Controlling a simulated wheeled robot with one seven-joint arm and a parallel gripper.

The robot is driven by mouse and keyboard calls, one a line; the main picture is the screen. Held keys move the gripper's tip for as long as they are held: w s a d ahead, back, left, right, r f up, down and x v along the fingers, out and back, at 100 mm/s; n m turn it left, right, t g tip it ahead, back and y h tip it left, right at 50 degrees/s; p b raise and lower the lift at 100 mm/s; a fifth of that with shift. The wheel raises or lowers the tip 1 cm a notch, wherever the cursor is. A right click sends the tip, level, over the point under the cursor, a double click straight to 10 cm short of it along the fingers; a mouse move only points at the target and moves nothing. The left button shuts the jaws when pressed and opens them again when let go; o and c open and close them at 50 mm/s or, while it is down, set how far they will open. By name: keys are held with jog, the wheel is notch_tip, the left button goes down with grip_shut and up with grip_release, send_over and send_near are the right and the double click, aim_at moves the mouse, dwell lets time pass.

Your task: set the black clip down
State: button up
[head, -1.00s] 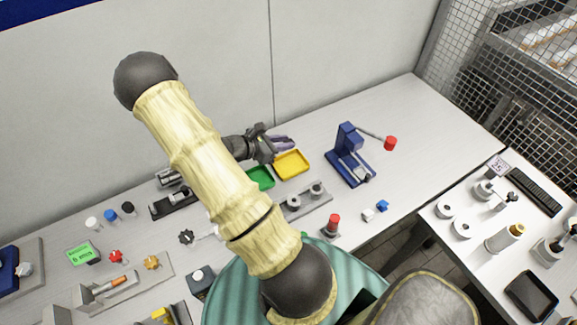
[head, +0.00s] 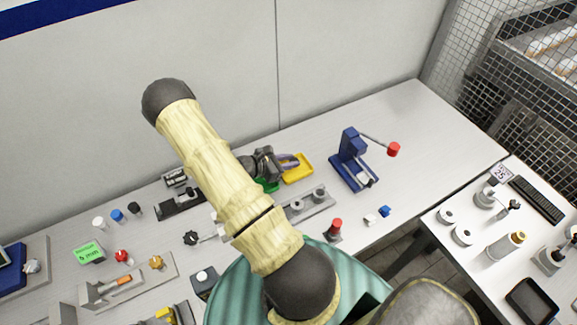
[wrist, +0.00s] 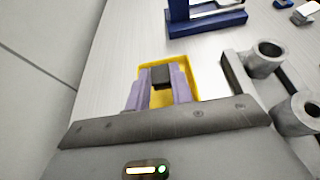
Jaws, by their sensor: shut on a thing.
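My gripper (wrist: 160,91) shows in the wrist view with two purple fingers shut on the black clip (wrist: 161,75), a small dark block between the fingertips. The yellow tray (wrist: 196,82) lies behind and around the fingertips in that view. In the head view my gripper (head: 290,161) is over the left part of the yellow tray (head: 303,172); the clip cannot be made out there. Whether the clip touches the tray floor I cannot tell.
A green tray (head: 268,186) sits left of the yellow one, partly hidden by my arm. A grey holder with two cylinders (head: 309,203) is in front. A blue press with a red-ended lever (head: 350,160) stands to the right. Bare table lies behind the trays.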

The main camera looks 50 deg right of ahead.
aim_at(288, 172)
jog(key=shift+f, duration=1.5)
jog(key=shift+f, duration=0.1)
jog(key=o, duration=0.9)
jog(key=shift+o, duration=0.2)
jog(key=shift+r+p, duration=0.25)
jog(key=shift+p, duration=0.05)
jog(key=b+v, duration=0.2)
jog(key=v, duration=1)
jog(key=shift+f+b, duration=0.1)
jog(key=shift+b, duration=0.3)
